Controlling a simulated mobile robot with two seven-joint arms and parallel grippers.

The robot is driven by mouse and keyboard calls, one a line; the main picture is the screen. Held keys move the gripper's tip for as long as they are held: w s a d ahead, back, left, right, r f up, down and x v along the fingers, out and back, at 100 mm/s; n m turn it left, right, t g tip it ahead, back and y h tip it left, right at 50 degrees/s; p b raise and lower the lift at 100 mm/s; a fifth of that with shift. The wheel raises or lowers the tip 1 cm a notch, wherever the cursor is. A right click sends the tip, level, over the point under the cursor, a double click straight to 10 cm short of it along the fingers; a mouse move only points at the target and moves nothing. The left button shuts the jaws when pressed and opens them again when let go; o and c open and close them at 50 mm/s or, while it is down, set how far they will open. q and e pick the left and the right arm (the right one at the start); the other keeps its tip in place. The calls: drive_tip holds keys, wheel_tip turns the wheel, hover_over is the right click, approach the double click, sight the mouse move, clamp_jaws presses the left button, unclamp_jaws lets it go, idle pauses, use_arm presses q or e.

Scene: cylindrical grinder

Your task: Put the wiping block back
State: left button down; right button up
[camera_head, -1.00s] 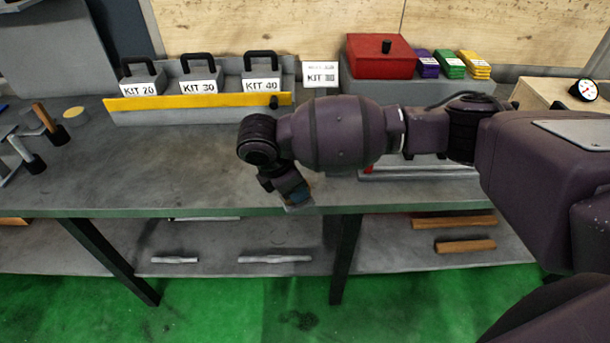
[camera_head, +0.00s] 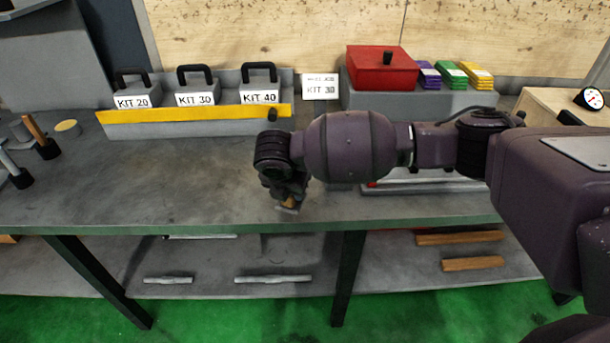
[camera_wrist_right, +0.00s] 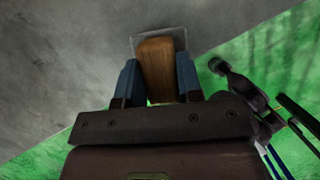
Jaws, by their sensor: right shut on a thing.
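My right gripper (camera_head: 288,205) hangs just above the front part of the grey bench top (camera_head: 150,190), near its edge. In the right wrist view its two blue fingers (camera_wrist_right: 159,82) are shut on the wiping block (camera_wrist_right: 158,62), a wooden grip with a grey flat base at its far end. In the head view only a small wooden bit of the block (camera_head: 289,202) shows; the rest is hidden by the gripper. I cannot tell whether the base touches the bench. My left gripper is not in view.
A grey rack with a yellow front (camera_head: 195,117) holds kit boxes at the back. A red box (camera_head: 382,68) and coloured packs (camera_head: 454,75) stand at back right. Upright tools (camera_head: 36,132) stand at left. The bench left of the gripper is clear. Bars lie on the lower shelf.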

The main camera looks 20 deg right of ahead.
drive_tip(key=w+d, duration=0.2)
drive_tip(key=w+d+b, duration=0.1)
drive_tip(key=w+d, duration=0.1)
drive_tip(key=w, duration=0.1)
drive_tip(key=w+d, duration=0.2)
drive_tip(key=shift+w, duration=0.35)
wheel_tip(320, 180, down, 4)
drive_tip(key=shift+r+b, duration=0.25)
drive_tip(key=shift+b, duration=0.35)
drive_tip(key=shift+f, duration=0.1)
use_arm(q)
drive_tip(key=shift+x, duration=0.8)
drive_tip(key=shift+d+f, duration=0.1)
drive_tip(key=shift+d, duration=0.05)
use_arm(e)
drive_tip(key=o, duration=0.5)
drive_tip(key=shift+c, duration=0.2)
drive_tip(key=o, duration=0.4)
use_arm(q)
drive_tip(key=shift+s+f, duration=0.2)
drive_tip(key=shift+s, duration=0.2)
use_arm(e)
drive_tip(key=shift+o, duration=0.2)
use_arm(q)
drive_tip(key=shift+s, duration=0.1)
